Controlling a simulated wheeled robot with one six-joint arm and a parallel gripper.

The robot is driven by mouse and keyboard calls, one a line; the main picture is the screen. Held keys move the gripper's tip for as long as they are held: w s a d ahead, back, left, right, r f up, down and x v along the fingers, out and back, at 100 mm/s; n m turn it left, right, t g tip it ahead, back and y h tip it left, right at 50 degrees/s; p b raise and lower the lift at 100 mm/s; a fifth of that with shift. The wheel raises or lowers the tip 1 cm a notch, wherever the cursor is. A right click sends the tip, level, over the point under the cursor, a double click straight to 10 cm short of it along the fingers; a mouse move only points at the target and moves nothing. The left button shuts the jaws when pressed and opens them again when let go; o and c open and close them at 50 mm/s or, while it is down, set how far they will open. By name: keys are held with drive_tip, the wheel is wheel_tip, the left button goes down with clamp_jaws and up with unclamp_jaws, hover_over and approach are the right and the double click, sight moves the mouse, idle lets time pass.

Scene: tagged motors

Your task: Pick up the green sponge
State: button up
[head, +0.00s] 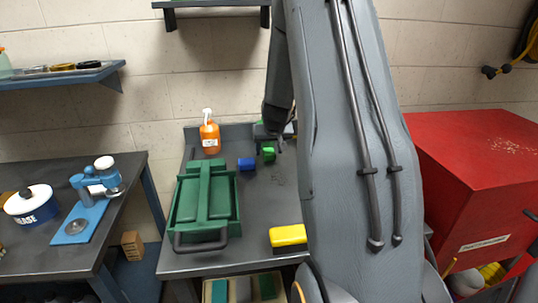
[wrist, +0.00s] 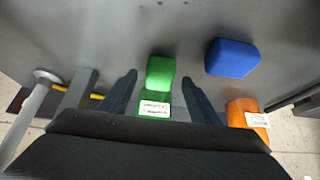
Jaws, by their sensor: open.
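The green sponge (head: 269,154) is a small bright green block near the back of the grey workbench. My gripper (wrist: 159,80) is open, with one finger on each side of the sponge and gaps showing. In the head view my gripper (head: 276,138) is over the back of the bench, partly hidden, by the sponge. I cannot tell its exact height over the bench.
A blue block (head: 247,164) is just left of the sponge; the wrist view shows it too (wrist: 232,58). An orange bottle (head: 209,137) stands behind, near the wall. A green toolbox (head: 183,215) fills the bench's left. A yellow block (head: 288,236) lies at the front.

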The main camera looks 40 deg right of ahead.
drive_tip(key=shift+w+d+f, duration=0.15)
drive_tip(key=shift+w+f, duration=0.05)
drive_tip(key=shift+f, duration=0.25)
drive_tip(key=c, duration=1.2)
drive_tip(key=shift+r, duration=0.15)
